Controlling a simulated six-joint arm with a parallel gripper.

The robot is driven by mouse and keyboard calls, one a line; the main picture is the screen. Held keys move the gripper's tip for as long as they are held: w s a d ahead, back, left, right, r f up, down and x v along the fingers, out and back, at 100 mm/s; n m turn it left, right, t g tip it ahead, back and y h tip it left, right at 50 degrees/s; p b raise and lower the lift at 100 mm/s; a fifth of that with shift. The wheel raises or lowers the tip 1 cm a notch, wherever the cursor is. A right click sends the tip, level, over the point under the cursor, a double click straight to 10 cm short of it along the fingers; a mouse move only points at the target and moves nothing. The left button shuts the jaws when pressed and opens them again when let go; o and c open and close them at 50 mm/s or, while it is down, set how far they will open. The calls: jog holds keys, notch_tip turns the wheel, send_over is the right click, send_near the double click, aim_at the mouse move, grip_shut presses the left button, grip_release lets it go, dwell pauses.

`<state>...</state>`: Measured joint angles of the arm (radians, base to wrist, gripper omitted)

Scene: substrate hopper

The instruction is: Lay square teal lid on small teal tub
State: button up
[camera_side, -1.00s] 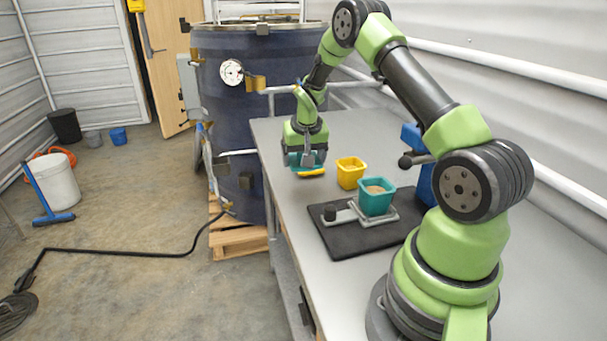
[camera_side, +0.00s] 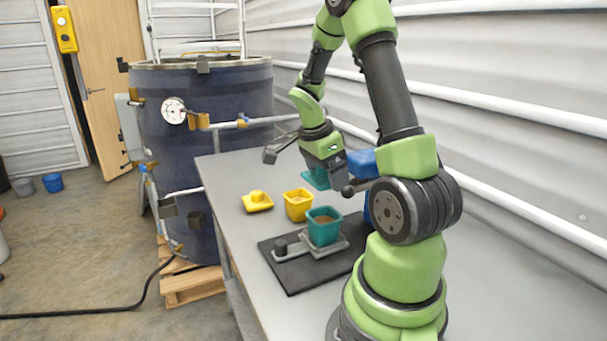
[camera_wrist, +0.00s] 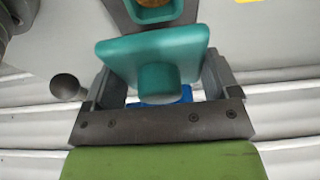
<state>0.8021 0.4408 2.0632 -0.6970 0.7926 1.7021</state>
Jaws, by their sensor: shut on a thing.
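The small teal tub (camera_side: 323,231) stands upright and open, holding brown substrate, on a grey metal plate on a black mat. It also shows at the top of the wrist view (camera_wrist: 162,14). The square teal lid (camera_side: 312,180) is in the air above and behind the tub, apart from it. My gripper (camera_side: 326,172) is shut on the lid's round knob. In the wrist view, the knob (camera_wrist: 160,82) sits between the two fingers and the flat lid (camera_wrist: 150,48) looks slightly tilted.
A yellow tub (camera_side: 297,205) stands just behind the teal tub, and a yellow lid (camera_side: 257,203) lies to its left. The black mat (camera_side: 296,277) carries a dark knob on the plate. A blue object (camera_side: 362,162) stands right of my gripper.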

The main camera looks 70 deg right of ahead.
jog(key=shift+f, duration=3.95)
jog(key=o, duration=0.8)
jog(key=shift+c, duration=0.2)
jog(key=shift+v, duration=3.8)
jog(key=shift+s, duration=0.1)
